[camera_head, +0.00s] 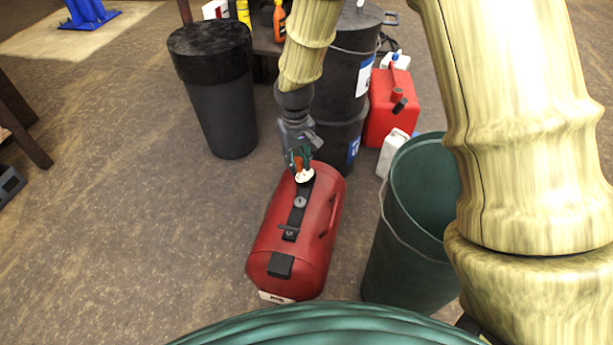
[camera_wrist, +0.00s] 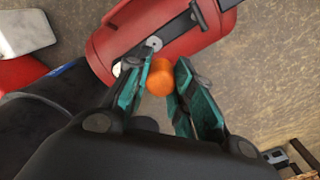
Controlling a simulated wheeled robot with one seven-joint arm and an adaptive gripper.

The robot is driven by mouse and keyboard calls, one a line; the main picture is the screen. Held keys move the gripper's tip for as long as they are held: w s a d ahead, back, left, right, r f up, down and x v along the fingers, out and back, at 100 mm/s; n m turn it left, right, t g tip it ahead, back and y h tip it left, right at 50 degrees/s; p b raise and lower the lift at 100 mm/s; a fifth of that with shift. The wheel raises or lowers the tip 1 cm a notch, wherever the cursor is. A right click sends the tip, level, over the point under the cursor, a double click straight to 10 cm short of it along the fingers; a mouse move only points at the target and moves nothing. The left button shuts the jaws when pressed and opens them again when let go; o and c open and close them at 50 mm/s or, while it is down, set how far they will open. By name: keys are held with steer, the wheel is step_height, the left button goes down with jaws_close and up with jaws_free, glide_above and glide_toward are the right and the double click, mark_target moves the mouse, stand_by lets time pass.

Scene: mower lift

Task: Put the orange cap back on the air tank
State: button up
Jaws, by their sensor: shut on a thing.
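The air tank (camera_head: 319,235) is red and lies on the floor below my arm. A dark strip with fittings runs along its top. A pale round fitting (camera_head: 306,176) sits at the strip's far end. The tank also shows in the wrist view (camera_wrist: 108,43), with the pale fitting partly behind the left finger. My gripper (camera_head: 299,158) points down at that end of the tank. It is shut on the orange cap (camera_wrist: 161,77), which sits between the fingertips. In the wrist view the cap appears to the right of the pale fitting. The exact gap to the tank cannot be told.
A green bucket (camera_head: 380,262) stands close on the tank's right. A black lidded bin (camera_head: 222,115) stands behind left, and black drums (camera_head: 340,95) stand just behind the gripper. A red fuel can (camera_head: 389,118) is behind right. Floor left of the tank is clear.

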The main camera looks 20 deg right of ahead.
mark_target(300, 198)
steer(key=f+n+p, duration=0.1)
steer(key=f, duration=0.2)
steer(key=w+f+n+p, duration=0.1)
steer(key=f, duration=0.3)
steer(key=w+d+f+n+p, duration=0.1)
steer(key=f+p, duration=0.1)
steer(key=f, duration=0.1)
steer(key=shift+f, duration=0.4)
steer(key=shift+f+n, duration=0.3)
steer(key=shift+f, duration=0.4)
steer(key=shift+f+b, duration=2.4)
steer(key=shift+f, duration=0.45)
steer(key=shift+w+p, duration=0.1)
steer(key=shift+p, duration=0.7)
steer(key=shift+r+p, duration=0.85)
steer(key=shift+p, duration=0.3)
steer(key=shift+f+b, duration=0.3)
steer(key=shift+f, duration=0.8)
